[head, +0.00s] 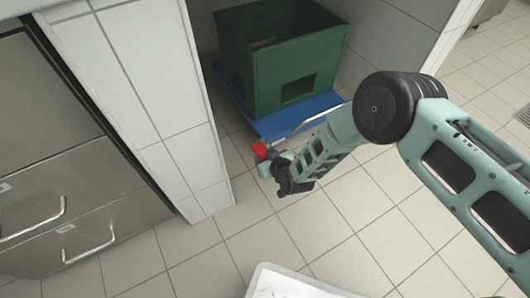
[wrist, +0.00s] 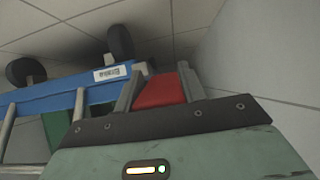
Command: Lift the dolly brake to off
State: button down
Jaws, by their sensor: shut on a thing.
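The blue dolly (head: 268,127) stands on the tiled floor in a wall recess, with a green crate (head: 262,65) on it. The red brake lever (head: 259,149) sticks out at its front corner. My gripper (head: 264,158) is at this lever. In the wrist view, the red lever (wrist: 160,91) sits between the two grey fingers (wrist: 162,88), which are shut on it. The wrist view also shows the dolly's blue edge (wrist: 60,97) with a white label. The lever's pivot is hidden, and I cannot tell its exact angle.
A tiled wall end (head: 150,90) stands left of the dolly, with steel drawers (head: 50,170) beyond it. A white container (head: 290,284) is at the bottom edge. Two dark casters (wrist: 120,42) show in the wrist view. Floor in front of the dolly is clear.

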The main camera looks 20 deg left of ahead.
jog(key=shift+w+a+r+g+h+p, duration=0.1)
jog(key=shift+a+r+g+h+p, duration=0.05)
jog(key=shift+r+g+h+p, duration=0.5)
jog(key=shift+f, duration=0.1)
jog(key=c, duration=0.8)
grip_release()
jog(key=shift+c, duration=0.2)
jog(key=p+v, duration=0.8)
jog(key=v, duration=0.9)
jog(key=shift+r, duration=0.35)
jog(key=shift+a, duration=0.1)
